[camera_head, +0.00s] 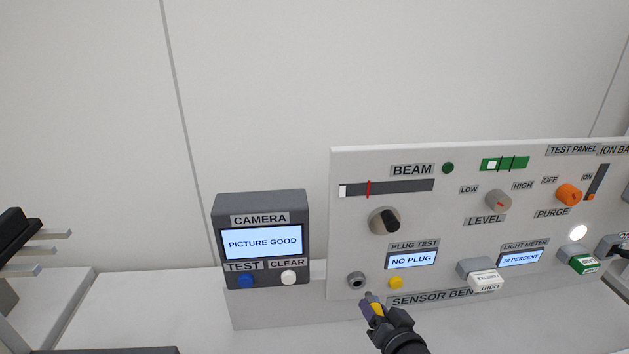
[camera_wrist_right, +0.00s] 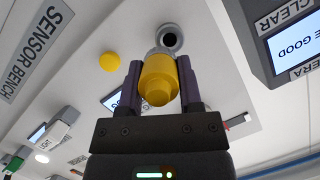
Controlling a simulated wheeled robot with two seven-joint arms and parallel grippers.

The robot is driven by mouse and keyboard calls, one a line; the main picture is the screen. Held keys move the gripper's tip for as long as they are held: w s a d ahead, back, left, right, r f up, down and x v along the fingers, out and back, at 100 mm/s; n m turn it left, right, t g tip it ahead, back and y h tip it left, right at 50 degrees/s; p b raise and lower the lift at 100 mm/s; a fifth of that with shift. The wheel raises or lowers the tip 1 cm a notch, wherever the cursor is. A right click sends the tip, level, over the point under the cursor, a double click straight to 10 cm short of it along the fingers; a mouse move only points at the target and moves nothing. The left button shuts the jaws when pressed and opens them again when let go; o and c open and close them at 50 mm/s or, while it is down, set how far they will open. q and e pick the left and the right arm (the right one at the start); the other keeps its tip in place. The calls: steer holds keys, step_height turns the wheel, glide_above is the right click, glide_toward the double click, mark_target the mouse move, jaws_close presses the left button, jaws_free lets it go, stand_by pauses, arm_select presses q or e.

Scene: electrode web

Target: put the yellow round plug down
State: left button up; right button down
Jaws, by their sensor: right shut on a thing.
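The yellow round plug (camera_wrist_right: 158,82) is held between the two fingers of my right gripper (camera_wrist_right: 158,75) in the right wrist view. In the head view the plug (camera_head: 377,309) shows a yellow body and a grey metal tip, pointing up and left from my right gripper (camera_head: 378,312). The round grey socket (camera_head: 356,281) on the panel is just up and left of the tip, and they look apart. In the right wrist view the socket (camera_wrist_right: 169,38) lies just beyond the plug. The plug test display (camera_head: 411,260) reads NO PLUG. My left gripper is not in view.
A yellow button (camera_head: 396,283) sits right of the socket. The camera box (camera_head: 262,205) stands left of the panel and reads PICTURE GOOD. A white-capped light switch (camera_head: 485,279) juts out to the right. A black rack with grey prongs (camera_head: 40,250) is at far left. The bench (camera_head: 150,310) between is bare.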

steer(key=s+r+n+g+y+b, duration=0.5)
steer(key=s+n+y+b, duration=0.3)
steer(key=s, duration=0.4)
steer(key=shift+a+r+n+g+y, duration=0.3)
steer(key=shift+a+g+y, duration=0.15)
steer(key=shift+g+y, duration=0.05)
